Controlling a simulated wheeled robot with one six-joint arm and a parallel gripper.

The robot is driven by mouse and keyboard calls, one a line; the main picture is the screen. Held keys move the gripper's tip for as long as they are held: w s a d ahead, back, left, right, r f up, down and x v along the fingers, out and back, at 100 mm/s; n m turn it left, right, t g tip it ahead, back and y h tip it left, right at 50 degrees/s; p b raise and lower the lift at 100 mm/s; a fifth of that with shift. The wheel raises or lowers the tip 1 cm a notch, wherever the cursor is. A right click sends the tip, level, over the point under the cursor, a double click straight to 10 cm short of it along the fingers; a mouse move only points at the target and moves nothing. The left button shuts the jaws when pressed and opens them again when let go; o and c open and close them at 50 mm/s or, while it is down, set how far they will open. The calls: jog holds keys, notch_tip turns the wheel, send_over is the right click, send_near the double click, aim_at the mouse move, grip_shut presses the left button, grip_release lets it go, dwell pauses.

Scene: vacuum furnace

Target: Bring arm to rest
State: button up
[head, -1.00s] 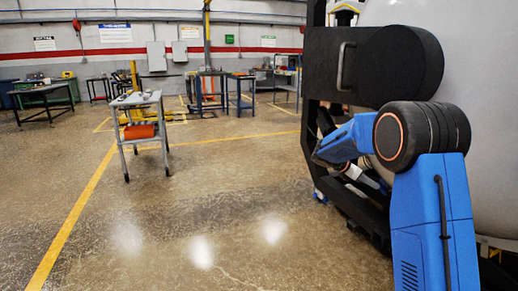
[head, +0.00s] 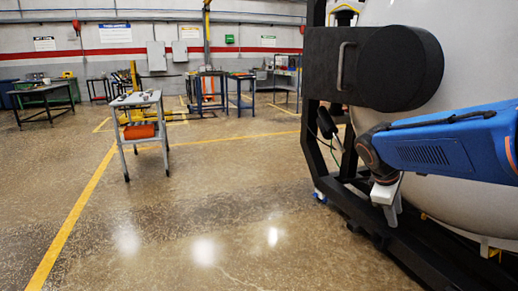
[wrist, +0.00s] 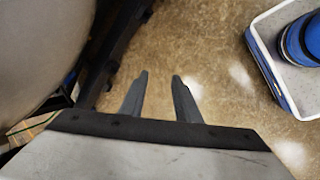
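My gripper (wrist: 160,95) shows in the wrist view with its two grey fingers spread apart and nothing between them. It points down toward bare floor. In the head view my blue arm reaches in from the right edge, and the pale wrist end (head: 385,192) hangs below the dark joint, in front of the furnace's black frame.
The large pale furnace vessel (head: 460,215) and its black frame (head: 372,215) stand close on the right, with a black block and handle (head: 370,68) above the arm. A grey cart (head: 140,101) stands on open floor at left. Workbenches line the back wall.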

jog(key=s+a+f+m+t+y, duration=0.1)
jog(key=s+a+f+m, duration=0.1)
jog(key=s, duration=0.5)
jog(key=s+a+f+m+t+y, duration=0.1)
jog(key=s+a+m, duration=0.3)
jog(key=s, duration=0.4)
jog(key=s+a+f+m+y, duration=0.3)
jog(key=s, duration=0.5)
jog(key=shift+a+m+t, duration=0.3)
jog(key=shift+a+t, duration=0.05)
jog(key=shift+t, duration=0.05)
